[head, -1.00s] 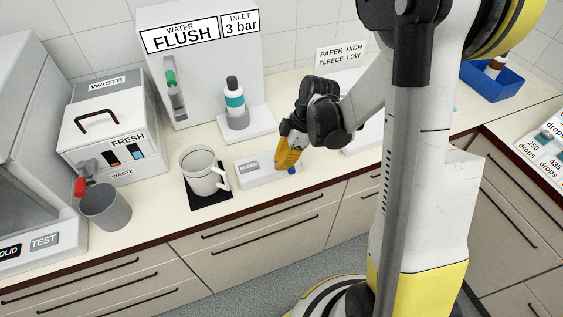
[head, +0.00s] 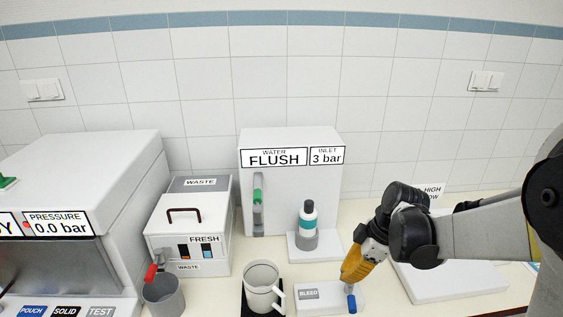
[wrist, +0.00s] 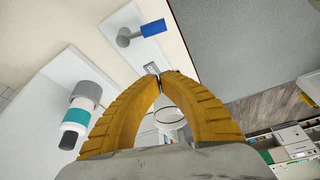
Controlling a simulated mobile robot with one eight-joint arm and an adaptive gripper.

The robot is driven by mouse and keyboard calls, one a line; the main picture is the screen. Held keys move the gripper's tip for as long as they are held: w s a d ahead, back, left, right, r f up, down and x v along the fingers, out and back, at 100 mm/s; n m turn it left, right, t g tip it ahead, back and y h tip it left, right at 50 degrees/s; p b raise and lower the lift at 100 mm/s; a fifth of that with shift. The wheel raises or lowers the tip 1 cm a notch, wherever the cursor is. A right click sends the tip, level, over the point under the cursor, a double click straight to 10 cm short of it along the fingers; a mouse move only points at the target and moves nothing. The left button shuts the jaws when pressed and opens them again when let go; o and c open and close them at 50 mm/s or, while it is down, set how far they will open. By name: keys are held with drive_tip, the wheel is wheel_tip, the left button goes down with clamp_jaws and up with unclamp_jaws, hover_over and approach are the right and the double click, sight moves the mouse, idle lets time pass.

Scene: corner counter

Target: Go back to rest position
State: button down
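My gripper (head: 347,280) hangs at the end of my arm over the white BLEED block (head: 312,306), its yellow fingers pointing down. In the wrist view the fingertips (wrist: 153,70) meet, with nothing visible held between them. The blue lever (head: 351,303) of the BLEED block shows just below the fingertips in the head view. In the wrist view the blue lever (wrist: 152,29) lies apart from the fingers.
A pitcher (head: 262,285) stands on a black pad left of the block. A teal-banded bottle (head: 307,222) stands behind it, before the FLUSH cabinet (head: 288,185). Left are the WASTE box (head: 188,215) and a grey cup (head: 163,297). A pale slab (head: 450,280) lies under my arm.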

drive_tip(key=s+a+r+m+t+h+b, duration=0.1)
drive_tip(key=s+r+m+t+h+b, duration=0.1)
drive_tip(key=s+m, duration=0.4)
drive_tip(key=s+r+m+t+h+b, duration=0.1)
drive_tip(key=s+r+m+t+b, duration=0.1)
drive_tip(key=s+m+t+b, duration=0.2)
drive_tip(key=s+m+b, duration=0.1)
drive_tip(key=s+m, duration=0.2)
drive_tip(key=m, duration=0.1)
drive_tip(key=shift+s+a+h, duration=0.3)
drive_tip(key=shift+a+h, duration=0.1)
